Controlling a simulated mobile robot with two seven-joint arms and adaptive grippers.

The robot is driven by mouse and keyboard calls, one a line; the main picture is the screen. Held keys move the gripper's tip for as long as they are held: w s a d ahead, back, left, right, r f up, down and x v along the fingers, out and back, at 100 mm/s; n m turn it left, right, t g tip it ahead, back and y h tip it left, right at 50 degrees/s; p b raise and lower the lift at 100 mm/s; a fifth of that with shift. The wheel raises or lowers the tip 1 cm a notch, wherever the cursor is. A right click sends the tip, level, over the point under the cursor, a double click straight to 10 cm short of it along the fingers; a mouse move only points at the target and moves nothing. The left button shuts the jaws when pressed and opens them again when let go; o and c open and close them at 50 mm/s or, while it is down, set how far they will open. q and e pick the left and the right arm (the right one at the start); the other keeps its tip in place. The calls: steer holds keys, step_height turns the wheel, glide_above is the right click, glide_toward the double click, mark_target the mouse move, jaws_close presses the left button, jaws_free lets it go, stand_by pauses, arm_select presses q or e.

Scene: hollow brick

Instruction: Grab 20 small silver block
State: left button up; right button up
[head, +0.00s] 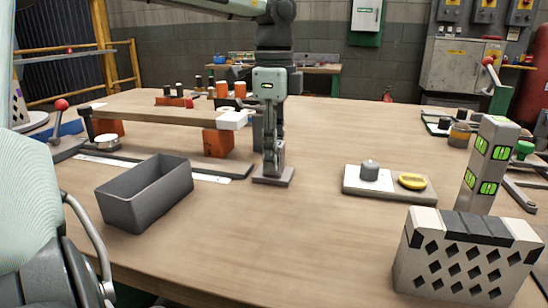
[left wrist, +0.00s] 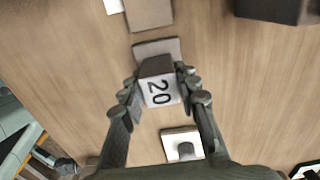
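My left gripper (head: 272,165) points straight down over the middle of the table. In the left wrist view my left gripper (left wrist: 157,78) has one finger against each side of a small block (left wrist: 160,92), with no clear gap. The block has a pale top marked "20" and a dark side. It stands at or just above a small grey plate, which shows in the head view (head: 273,179) and in the left wrist view (left wrist: 165,44). In the head view the fingers hide the block. My right gripper is not in view.
A grey open bin (head: 145,200) stands left of the gripper. A hollow brick (head: 460,268) and a grey post (head: 487,165) stand farther right. A raised board (head: 165,113) is behind the bin.

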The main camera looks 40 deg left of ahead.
arm_select(q)
jaws_close()
